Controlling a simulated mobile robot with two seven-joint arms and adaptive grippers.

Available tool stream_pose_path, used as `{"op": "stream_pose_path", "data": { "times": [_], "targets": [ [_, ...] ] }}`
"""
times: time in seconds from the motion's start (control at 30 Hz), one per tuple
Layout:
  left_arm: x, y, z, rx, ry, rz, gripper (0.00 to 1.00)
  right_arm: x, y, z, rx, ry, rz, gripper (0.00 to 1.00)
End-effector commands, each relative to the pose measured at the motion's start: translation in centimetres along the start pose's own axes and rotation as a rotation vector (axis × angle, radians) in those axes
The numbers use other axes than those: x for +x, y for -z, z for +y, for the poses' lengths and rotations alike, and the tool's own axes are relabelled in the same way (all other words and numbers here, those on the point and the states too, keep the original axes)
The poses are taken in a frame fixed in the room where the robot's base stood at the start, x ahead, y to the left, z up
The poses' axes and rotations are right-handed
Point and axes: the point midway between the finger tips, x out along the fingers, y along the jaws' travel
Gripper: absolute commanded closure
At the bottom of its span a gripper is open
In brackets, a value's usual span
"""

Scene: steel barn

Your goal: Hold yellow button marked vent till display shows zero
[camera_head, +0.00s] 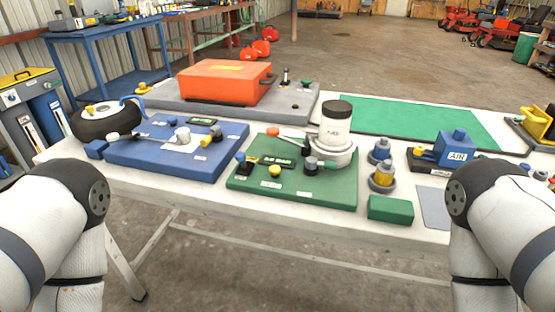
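A low yellow button (275,170) sits on the front part of the green board (330,194). A small dark display (277,160) with green characters lies just behind it; the characters are too small to read. A blue board (155,167) to the left carries another small display (203,121) and a yellow-ended part (206,141). I cannot read which part is marked vent. My left and right arms show only as white links with dark joints at the lower corners. Both grippers are out of view, so nothing shows at the button.
A white jar with a black lid (336,124) stands on the green board. An orange case (226,82), a black round tyre-like object (95,123), a blue AIR unit (456,149) and a green block (390,208) share the white table. A green mat (415,120) lies clear behind.

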Motion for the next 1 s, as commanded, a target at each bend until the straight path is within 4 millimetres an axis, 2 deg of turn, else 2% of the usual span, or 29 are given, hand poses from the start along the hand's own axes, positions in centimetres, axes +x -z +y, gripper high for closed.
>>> {"op": "stream_pose_path", "data": {
  "times": [0.07, 0.23, 1.0],
  "targets": [
    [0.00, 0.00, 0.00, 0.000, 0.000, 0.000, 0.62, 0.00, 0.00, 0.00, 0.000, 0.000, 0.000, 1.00],
    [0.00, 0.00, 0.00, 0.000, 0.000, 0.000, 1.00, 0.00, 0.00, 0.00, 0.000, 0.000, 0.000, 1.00],
    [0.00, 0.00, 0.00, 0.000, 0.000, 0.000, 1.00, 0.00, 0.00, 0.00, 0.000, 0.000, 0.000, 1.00]
  ]
}}
